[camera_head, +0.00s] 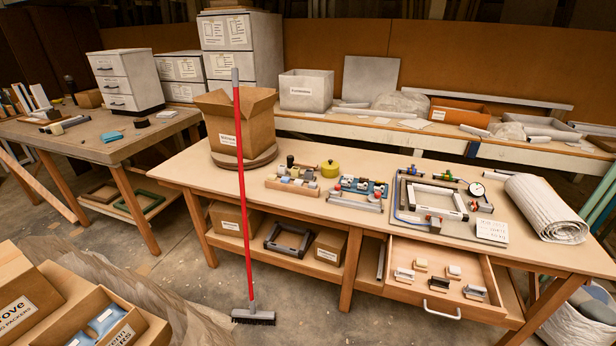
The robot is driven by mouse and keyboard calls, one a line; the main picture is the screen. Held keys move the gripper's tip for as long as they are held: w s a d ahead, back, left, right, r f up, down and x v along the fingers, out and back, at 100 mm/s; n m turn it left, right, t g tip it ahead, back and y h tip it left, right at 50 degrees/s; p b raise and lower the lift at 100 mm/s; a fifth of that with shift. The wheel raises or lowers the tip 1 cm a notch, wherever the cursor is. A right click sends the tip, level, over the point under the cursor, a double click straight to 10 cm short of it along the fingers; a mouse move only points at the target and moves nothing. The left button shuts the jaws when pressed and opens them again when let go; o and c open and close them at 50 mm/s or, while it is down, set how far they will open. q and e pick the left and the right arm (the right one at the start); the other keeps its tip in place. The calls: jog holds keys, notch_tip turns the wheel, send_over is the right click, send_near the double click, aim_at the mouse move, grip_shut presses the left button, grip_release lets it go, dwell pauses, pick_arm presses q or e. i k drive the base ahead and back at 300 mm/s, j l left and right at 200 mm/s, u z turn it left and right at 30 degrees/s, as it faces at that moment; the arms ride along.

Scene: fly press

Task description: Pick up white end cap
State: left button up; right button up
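Several small blocks sit in two rough rows inside an open wooden drawer (395,290) under the right half of the main workbench. A pale, off-white piece (453,271) lies in the back row, and a cream one (421,264) lies to its left. Neither of my grippers shows in this view.
A red-handled broom (243,180) stands upright before the workbench (320,222). An open cardboard box (240,118), a clamped frame fixture (437,200), a small white sign (491,230) and a rolled white sheet (545,207) are on top. The drawer juts out over the floor.

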aim_at(456, 271)
jog(key=i+j+z, duration=0.15)
jog(key=z, duration=0.3)
jog(key=j+z, duration=0.2)
jog(key=z, duration=0.3)
jog(key=i+j+z, duration=0.1)
jog(key=j+z, duration=0.2)
jog(key=z, duration=0.15)
